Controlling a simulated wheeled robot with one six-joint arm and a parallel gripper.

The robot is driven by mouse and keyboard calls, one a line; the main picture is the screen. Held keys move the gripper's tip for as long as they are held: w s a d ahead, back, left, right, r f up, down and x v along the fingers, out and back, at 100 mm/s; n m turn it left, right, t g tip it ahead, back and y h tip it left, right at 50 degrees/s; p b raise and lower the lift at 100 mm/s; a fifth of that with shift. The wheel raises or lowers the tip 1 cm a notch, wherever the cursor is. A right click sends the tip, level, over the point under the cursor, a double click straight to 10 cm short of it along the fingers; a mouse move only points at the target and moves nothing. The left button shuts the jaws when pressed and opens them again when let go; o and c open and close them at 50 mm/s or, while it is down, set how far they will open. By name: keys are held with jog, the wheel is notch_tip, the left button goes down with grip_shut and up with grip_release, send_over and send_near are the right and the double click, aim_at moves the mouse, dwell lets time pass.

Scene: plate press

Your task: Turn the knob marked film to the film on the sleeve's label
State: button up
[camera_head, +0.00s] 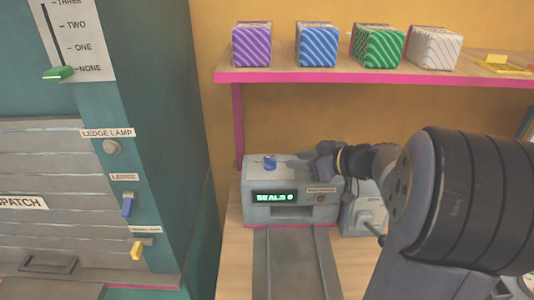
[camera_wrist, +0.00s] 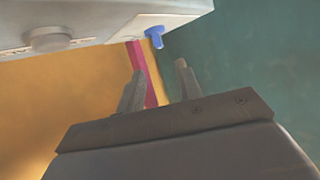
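In the head view the grey machine (camera_head: 290,212) stands below the shelf, with a lit display reading "SEALS 0". A blue knob (camera_head: 270,162) sits on its top. My gripper (camera_head: 318,160) is at the machine's top right, to the right of the blue knob. In the wrist view my gripper (camera_wrist: 159,68) has its two fingers apart with nothing between them. Beyond them at the top are a grey round knob (camera_wrist: 54,38) and a blue knob (camera_wrist: 154,37) on a pale body. I cannot read any film mark or make out a sleeve's label.
A shelf (camera_head: 300,77) carries several striped boxes in purple, blue, green and white-orange. A teal cabinet (camera_head: 170,120) on the left has a ledge lamp knob (camera_head: 111,147), a blue switch (camera_head: 127,205) and a yellow switch (camera_head: 137,249). A grey track (camera_head: 290,265) runs forward from the machine.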

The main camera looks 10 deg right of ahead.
aim_at(270, 158)
jog(key=shift+w+a, duration=0.1)
jog(key=shift+w, duration=0.2)
jog(key=p+x, duration=0.2)
jog(key=x, duration=0.8)
jog(key=shift+a+p, duration=0.1)
jog(key=shift+p, duration=0.25)
grip_shut()
